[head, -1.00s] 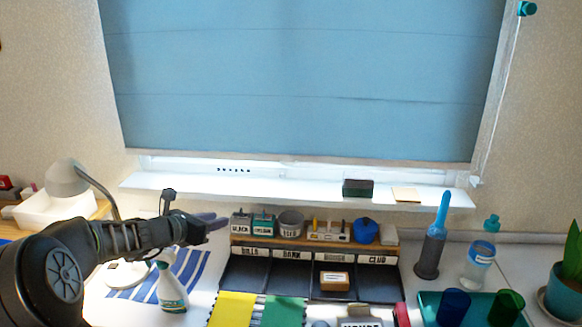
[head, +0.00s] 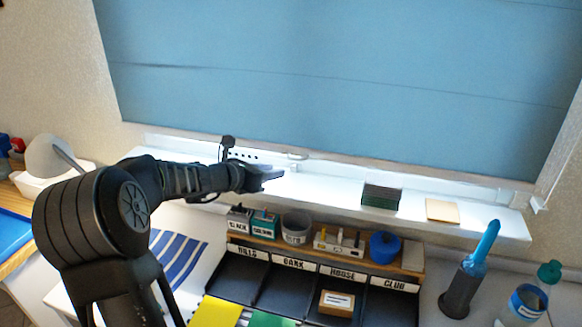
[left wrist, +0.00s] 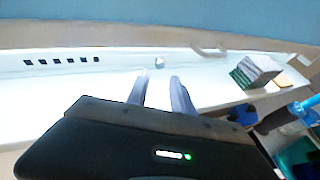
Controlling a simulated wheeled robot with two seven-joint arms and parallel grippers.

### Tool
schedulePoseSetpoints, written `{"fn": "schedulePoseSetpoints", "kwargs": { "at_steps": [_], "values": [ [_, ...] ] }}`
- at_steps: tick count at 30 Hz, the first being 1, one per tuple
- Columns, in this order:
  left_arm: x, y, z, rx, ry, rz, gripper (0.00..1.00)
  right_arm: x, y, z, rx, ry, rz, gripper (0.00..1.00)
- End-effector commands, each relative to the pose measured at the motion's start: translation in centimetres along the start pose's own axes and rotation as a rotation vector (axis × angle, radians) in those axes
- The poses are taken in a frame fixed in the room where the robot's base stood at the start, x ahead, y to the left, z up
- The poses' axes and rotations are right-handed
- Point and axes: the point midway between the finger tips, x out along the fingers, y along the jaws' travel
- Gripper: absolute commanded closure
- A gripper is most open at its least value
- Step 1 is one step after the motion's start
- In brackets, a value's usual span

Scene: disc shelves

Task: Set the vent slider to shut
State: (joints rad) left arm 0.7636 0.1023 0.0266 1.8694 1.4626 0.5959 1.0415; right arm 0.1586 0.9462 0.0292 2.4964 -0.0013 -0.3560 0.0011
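The vent is a row of several small dark slots (head: 243,155) in the white window frame below the blue blind. The slots also show in the left wrist view (left wrist: 62,61). A small pale knob (left wrist: 159,62), which looks like the vent slider, sits right of the slots in the left wrist view. I cannot make the knob out clearly in the head view. My left gripper (head: 280,175) is over the sill, pointing right in the head view. In the left wrist view its two fingers (left wrist: 160,75) are apart and empty, just below the knob. My right gripper is not in view.
The white sill (head: 325,188) holds a dark green block (head: 381,197) and a tan pad (head: 442,210) to the right. A window handle (head: 298,157) is right of the slots. Below are a desk organiser (head: 411,259), a blue pot (head: 384,247) and a blue-handled brush (head: 470,270).

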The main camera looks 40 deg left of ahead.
Motion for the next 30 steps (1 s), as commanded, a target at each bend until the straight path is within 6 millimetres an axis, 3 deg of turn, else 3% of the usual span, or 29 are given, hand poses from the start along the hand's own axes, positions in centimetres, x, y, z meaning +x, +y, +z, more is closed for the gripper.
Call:
{"fn": "schedulePoseSetpoints", "kwargs": {
  "at_steps": [8, 19, 30],
  "values": [
    [1.8, -0.1, 0.0, 0.001, 0.001, -0.003, 0.72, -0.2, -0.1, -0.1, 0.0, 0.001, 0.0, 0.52],
    [7.1, -0.1, 0.1, 0.0, 0.0, -0.002, 0.72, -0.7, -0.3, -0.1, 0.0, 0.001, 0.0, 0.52],
    [7.8, 0.0, 0.0, 0.001, 0.0, -0.001, 0.72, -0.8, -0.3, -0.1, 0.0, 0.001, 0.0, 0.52]
  ]
}}
